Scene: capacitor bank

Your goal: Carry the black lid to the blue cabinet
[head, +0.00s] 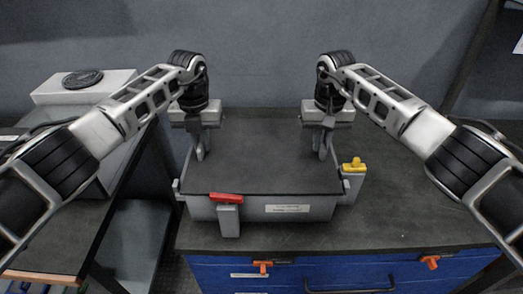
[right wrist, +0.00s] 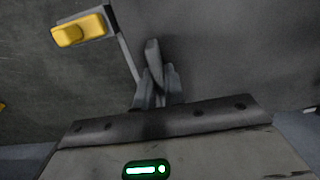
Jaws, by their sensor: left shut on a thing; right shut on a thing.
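The black lid (head: 262,165) lies flat over the top of a grey bin (head: 262,212), which stands on the dark top of the blue cabinet (head: 340,275). My left gripper (head: 201,152) points down at the lid's left side, shut on the lid. My right gripper (head: 323,150) points down at its right side, also shut on the lid. In the right wrist view, the right gripper's fingers (right wrist: 154,82) meet at the lid's edge. I cannot tell whether the lid touches the bin rim all round.
A red latch (head: 226,198) is on the bin's front and a yellow latch (head: 354,165) on its right; the yellow one shows in the right wrist view (right wrist: 82,30). A white box (head: 85,92) stands on the left bench. The cabinet top (head: 420,200) is clear on the right.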

